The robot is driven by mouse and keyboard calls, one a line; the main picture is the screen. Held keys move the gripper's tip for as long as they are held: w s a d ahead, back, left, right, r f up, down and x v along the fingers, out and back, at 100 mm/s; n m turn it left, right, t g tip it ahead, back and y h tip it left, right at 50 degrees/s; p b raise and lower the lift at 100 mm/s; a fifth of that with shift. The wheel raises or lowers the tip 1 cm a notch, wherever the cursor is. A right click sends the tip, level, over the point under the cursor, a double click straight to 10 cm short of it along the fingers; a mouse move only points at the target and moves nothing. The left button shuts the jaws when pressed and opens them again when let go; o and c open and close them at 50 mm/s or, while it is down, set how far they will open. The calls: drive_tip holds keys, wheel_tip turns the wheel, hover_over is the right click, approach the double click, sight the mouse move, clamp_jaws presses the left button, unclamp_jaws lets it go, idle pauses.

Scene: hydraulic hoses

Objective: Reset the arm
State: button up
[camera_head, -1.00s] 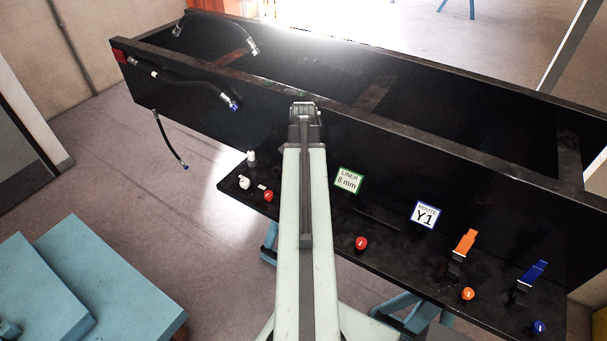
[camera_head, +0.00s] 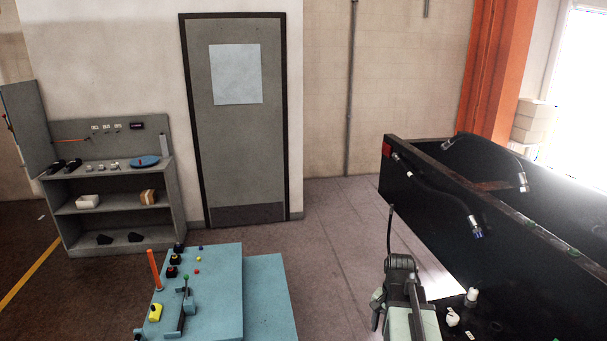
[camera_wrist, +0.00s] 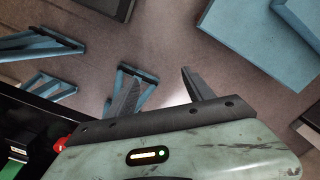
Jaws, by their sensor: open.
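My gripper (camera_wrist: 160,88) shows in the wrist view with its two dark fingers spread apart and nothing between them. Beyond the fingers are the floor and blue stands. In the head view my arm is at the lower right, beside the left end of the black bench (camera_head: 425,205). Its lower part is cut off by the frame edge, and the fingers cannot be made out there.
Black hoses (camera_head: 440,190) with metal ends lie along the bench. White fittings (camera_head: 472,295) are on its front ledge. Grey shelves (camera_head: 120,200) and a door (camera_head: 240,120) are behind. Floor between is clear.

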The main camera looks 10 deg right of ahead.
drive_tip(key=a+f+n+b, duration=0.2)
drive_tip(key=a+n, duration=0.3)
drive_tip(key=a, duration=0.5)
drive_tip(key=a+f+n+b, duration=0.1)
drive_tip(key=a+f+n, duration=0.2)
drive_tip(key=a, duration=0.8)
drive_tip(key=shift+w+f+n+b, duration=0.15)
drive_tip(key=shift+n+b, duration=0.2)
drive_tip(key=shift+n, duration=0.75)
